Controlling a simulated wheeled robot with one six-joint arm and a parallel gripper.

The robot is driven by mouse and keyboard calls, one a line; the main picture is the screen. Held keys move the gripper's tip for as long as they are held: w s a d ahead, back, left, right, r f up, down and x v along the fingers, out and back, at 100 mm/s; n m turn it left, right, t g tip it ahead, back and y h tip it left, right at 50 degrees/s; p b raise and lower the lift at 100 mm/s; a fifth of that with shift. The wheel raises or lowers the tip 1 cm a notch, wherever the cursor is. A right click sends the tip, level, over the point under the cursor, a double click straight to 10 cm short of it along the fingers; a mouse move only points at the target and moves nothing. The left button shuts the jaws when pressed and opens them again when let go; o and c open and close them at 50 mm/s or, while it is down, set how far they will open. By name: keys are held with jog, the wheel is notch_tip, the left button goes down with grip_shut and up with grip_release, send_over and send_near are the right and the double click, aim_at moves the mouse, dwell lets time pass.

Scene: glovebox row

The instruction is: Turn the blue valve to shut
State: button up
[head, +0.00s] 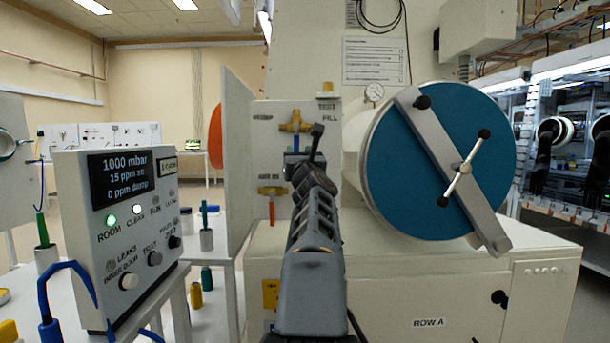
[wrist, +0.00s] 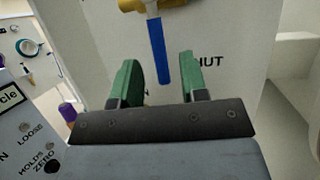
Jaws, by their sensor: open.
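The blue valve lever (wrist: 157,48) hangs almost straight down from its brass body (wrist: 137,4) on a pale panel in the wrist view. The letters "HUT" show on the panel right of the lever; an "N" shows lower left, with the rest of that word hidden. My gripper (wrist: 159,80) is open, its green fingers on either side of the lever's lower end, with gaps visible on both sides. I cannot tell how deep the lever sits between them. In the head view the brass valve body (head: 296,122) shows above my gripper (head: 298,158), and my arm covers much around it.
A second valve with an orange-red handle (head: 272,206) is lower on the same panel. A control box (head: 120,235) stands at left. A large blue round door (head: 428,150) with a grey bar is close on the right. A pale upright plate (head: 236,150) borders the panel's left.

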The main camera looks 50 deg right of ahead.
jog(key=b+v, duration=0.1)
jog(key=v, duration=0.9)
jog(key=shift+w+r, duration=0.1)
dwell(0.6)
jog(key=w+a+f+n+g+y+p, duration=0.1)
jog(key=w+a+n+y+p, duration=0.35)
jog(key=a+n, duration=0.3)
jog(key=w+a+f+n+y+p, duration=0.1)
jog(key=w+a+n+y+p, duration=0.2)
jog(key=a+n+y+p, duration=0.4)
jog(key=w+a+f+n+g+y+p, duration=0.1)
jog(key=w+a+n+y+p, duration=0.35)
jog(key=a+n, duration=0.35)
jog(key=s+a+f+n+g+y+p, duration=0.1)
jog(key=s+a+f+n+g+p, duration=0.15)
jog(key=a+n+p, duration=0.3)
jog(key=s+a+f+n+g+y+p, duration=0.1)
jog(key=s+a+f+n+g+p, duration=0.2)
jog(key=a+n, duration=0.35)
jog(key=s+a+f+n+g+h+p, duration=0.2)
jog(key=s+n+g+p, duration=0.4)
jog(key=n, duration=0.4)
jog(key=s+h+p, duration=0.1)
jog(key=s, duration=0.1)
jog(key=shift+s+f, duration=0.35)
